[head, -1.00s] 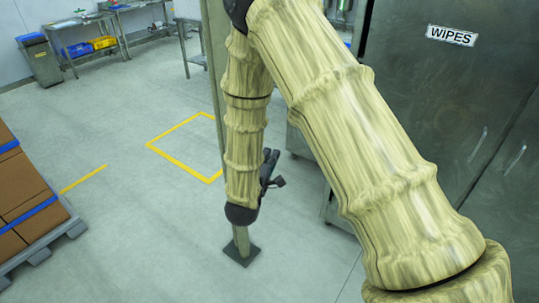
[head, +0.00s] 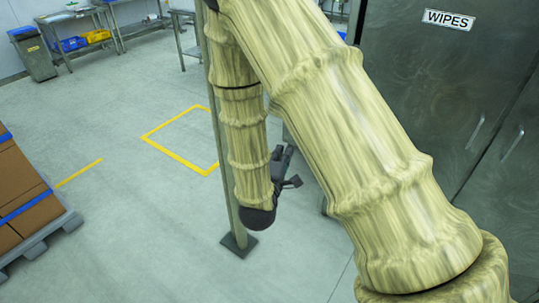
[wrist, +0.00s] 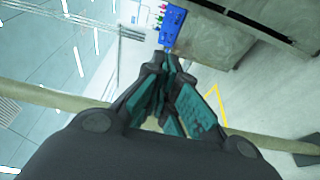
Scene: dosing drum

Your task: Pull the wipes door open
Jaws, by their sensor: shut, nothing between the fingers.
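The wipes door (head: 420,80) is a dark grey metal cabinet door on the right in the head view. It has a white WIPES label (head: 449,20) and a slim upright handle (head: 475,132) near its right edge. The door looks closed. My gripper (head: 284,158) hangs left of the cabinet, well apart from the handle, with its fingers shut and empty. My pale arm covers the cabinet's lower left part. In the wrist view the gripper (wrist: 172,68) has its dark fingers with teal pads together, touching no handle.
A thin post (head: 219,130) with a square foot stands just behind my forearm. A second door handle (head: 512,142) is right of the first. A pallet of boxes (head: 25,195) stands left. Floor between, with a yellow outline (head: 180,157), is clear. The wrist view shows a blue box (wrist: 173,25).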

